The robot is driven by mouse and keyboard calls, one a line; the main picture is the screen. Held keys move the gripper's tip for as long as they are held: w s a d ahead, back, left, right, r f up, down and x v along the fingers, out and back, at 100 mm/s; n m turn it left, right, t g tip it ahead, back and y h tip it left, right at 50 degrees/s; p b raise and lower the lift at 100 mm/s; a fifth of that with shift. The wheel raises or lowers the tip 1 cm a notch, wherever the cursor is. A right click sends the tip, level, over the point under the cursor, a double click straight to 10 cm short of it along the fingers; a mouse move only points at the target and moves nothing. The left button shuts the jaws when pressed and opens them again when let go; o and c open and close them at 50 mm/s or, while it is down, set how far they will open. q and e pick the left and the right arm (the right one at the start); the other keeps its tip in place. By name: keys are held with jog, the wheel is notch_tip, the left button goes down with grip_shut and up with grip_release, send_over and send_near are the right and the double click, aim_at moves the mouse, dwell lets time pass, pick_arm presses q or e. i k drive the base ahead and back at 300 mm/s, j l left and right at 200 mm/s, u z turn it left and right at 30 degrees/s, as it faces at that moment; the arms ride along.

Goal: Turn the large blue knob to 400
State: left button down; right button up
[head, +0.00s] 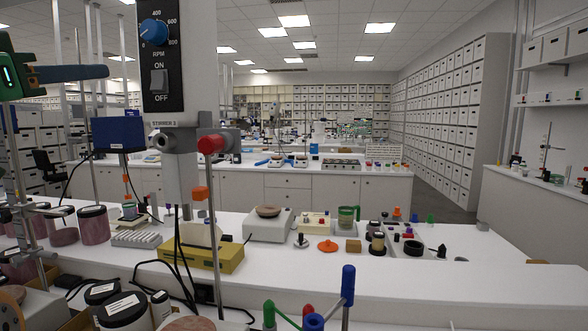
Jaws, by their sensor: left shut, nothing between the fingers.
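The large blue knob (153,33) sits on a black dial panel (163,60) marked RPM, high on the left of the head view. The numbers 400, 600 and 800 show around its top and right. A pale pointer mark seems to lie on the knob's left side, away from 400; its exact reading is too small to tell. My left gripper (104,72), green with dark blue fingers, comes in from the left edge. It is shut and empty, left of the panel and lower than the knob, with a gap in the picture. My right gripper is not in view.
An ON/OFF switch (159,80) is below the knob. A metal rod with a red clamp knob (211,144) stands beneath the stirrer. Jars (94,225), a yellow box (200,257) and a white scale (269,225) crowd the bench. Space left of the panel looks clear.

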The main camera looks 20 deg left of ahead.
aim_at(153, 31)
jog(key=k+l, duration=0.1)
jog(key=k, duration=0.65)
jog(key=k+l, duration=0.15)
jog(key=k, duration=0.55)
